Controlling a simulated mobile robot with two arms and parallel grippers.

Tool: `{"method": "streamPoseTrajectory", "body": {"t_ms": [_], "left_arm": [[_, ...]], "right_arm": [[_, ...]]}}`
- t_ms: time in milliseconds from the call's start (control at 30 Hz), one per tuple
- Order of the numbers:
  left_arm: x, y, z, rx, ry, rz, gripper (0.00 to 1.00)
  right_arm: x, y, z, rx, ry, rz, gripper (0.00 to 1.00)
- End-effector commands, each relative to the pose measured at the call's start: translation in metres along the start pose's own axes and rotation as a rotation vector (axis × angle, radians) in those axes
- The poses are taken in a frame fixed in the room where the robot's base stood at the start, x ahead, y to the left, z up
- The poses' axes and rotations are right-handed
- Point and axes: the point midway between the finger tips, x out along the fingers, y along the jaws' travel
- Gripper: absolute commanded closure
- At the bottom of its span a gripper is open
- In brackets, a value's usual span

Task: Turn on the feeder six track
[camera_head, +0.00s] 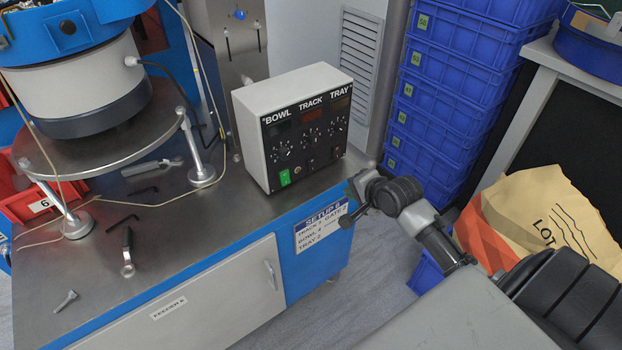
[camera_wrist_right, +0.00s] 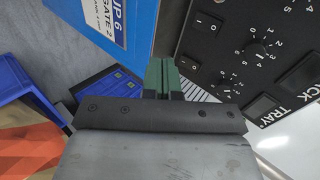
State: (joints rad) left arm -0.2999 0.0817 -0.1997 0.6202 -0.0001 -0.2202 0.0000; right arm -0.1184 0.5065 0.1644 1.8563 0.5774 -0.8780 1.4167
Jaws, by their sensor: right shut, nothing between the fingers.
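The feeder control box (camera_head: 250,145) stands on the bench, with a black panel marked BOWL, TRACK and TRAY. The TRACK section has a dark red display (camera_head: 312,115), a dial (camera_head: 311,133) and a small dark rocker switch (camera_head: 311,164). A green rocker (camera_head: 284,178) shows under BOWL. My right gripper (camera_head: 352,193) is low and right of the box, apart from it, near the bench's front corner. In the right wrist view, its green fingers (camera_wrist_right: 161,76) are together and empty, with the panel (camera_wrist_right: 240,45) to the right. My left gripper is out of view.
A SETUP 6 card (camera_head: 322,227) is on the bench front, close to my right gripper. Tools, including a wrench (camera_head: 127,252), lie on the bench. The bowl feeder (camera_head: 75,85) stands left. Blue crates (camera_head: 440,115) and a paper LOT sack (camera_head: 550,215) are to the right.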

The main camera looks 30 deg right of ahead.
Motion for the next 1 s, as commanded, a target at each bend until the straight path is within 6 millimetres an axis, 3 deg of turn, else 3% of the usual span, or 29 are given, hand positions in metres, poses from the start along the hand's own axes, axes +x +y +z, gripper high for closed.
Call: {"method": "streamPoseTrajectory", "body": {"t_ms": [100,200,567,767,1000], "left_arm": [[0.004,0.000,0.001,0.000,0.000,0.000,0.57],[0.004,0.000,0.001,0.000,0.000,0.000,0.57],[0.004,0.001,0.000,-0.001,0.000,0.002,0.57],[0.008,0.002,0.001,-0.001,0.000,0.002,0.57],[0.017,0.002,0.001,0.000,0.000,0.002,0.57]], "right_arm": [[-0.016,-0.024,0.002,0.053,-0.016,-0.041,1.00],[-0.021,-0.032,0.003,0.074,-0.024,-0.053,1.00],[-0.021,-0.033,0.003,0.077,-0.024,-0.055,1.00],[0.001,-0.034,0.003,0.078,-0.024,-0.056,1.00],[0.053,-0.037,0.005,0.078,-0.024,-0.056,1.00]]}}
